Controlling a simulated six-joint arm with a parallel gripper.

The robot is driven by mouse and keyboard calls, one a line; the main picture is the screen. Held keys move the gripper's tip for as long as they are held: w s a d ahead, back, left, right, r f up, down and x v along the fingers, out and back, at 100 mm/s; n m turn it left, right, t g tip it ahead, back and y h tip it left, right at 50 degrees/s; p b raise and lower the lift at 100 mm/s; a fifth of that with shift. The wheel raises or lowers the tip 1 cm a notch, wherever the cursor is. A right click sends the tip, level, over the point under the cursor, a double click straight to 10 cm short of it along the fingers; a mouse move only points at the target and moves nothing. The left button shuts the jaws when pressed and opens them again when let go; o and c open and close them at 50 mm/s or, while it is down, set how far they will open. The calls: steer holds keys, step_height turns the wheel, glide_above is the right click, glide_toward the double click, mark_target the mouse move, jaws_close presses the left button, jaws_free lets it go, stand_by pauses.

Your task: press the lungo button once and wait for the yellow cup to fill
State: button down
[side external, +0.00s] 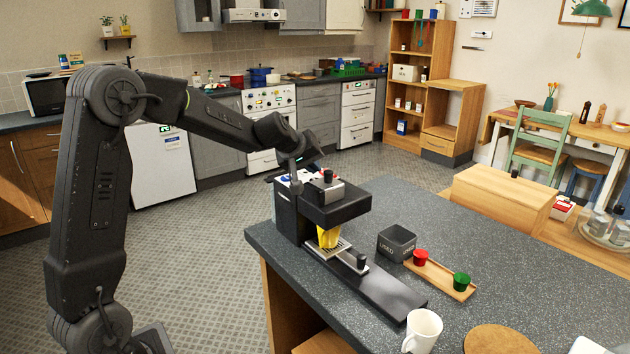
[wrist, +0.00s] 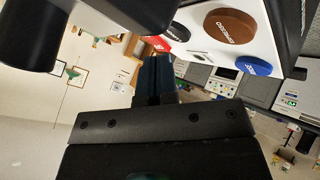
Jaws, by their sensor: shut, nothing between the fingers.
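The black coffee machine (side external: 337,212) stands at the left end of the grey counter. The yellow cup (side external: 328,238) is under its head on the drip tray; its inside is hidden. My gripper (wrist: 155,75) is shut and empty, beside the white button panel (wrist: 262,32) on top of the machine. I cannot read which is lungo. The fingertips appear near the red button; contact cannot be told.
A dark grey bin (side external: 397,243) stands right of the machine. A wooden tray (side external: 438,278) holds a red pod (side external: 421,257) and a green pod (side external: 461,281). A white mug (side external: 422,330) stands at the front, near a round board (side external: 498,340). The counter's back middle is clear.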

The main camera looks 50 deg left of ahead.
steer(key=shift+r, duration=2.55)
steer(key=s+d, duration=0.1)
steer(key=d, duration=0.1)
steer(key=s+d+r+m, duration=0.1)
steer(key=s+d, duration=0.1)
steer(key=s+d+m+h, duration=0.1)
steer(key=d, duration=0.1)
steer(key=shift+s+r, duration=0.2)
steer(key=shift+r, duration=0.2)
steer(key=s+d+f+m+g, duration=0.1)
steer(key=s+d+f+m, duration=0.1)
steer(key=s+d, duration=0.3)
steer(key=s+d+f+m+g, duration=0.1)
steer(key=s+d+m, duration=0.3)
steer(key=s, duration=0.9)
steer(key=s+d+f+m+g+h, duration=0.1)
steer(key=s+d+f+m, duration=0.1)
steer(key=s+d, duration=0.3)
steer(key=s+m, duration=0.1)
steer(key=s, duration=0.3)
steer(key=shift+s+d+f, duration=0.15)
steer(key=shift+d+f, duration=0.15)
